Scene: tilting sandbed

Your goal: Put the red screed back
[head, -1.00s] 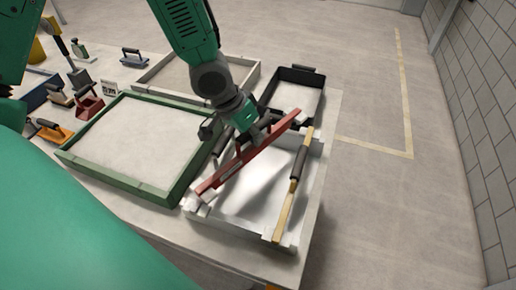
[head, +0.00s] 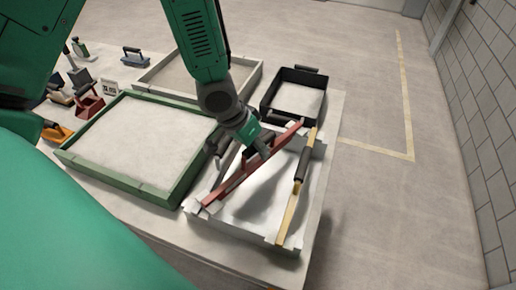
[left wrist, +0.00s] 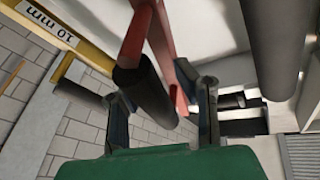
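The red screed (head: 233,178) lies slantwise across the white metal tray (head: 232,233), its ends at the notched blocks on the tray's rim. My left gripper (head: 264,152) is over the middle of the red screed. In the left wrist view the two fingers (left wrist: 163,108) stand apart on either side of the red screed's dark handle (left wrist: 146,92), with a visible gap between handle and fingers. The red bar (left wrist: 136,38) runs up beyond them. My right gripper is not in view.
A yellow screed (head: 288,215) with a dark handle lies across the same tray, to the right. A black tray (head: 265,108) stands behind, a green-framed sandbed (head: 174,192) to the left. Several hand tools crowd the table's far left. Open floor lies right of the table.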

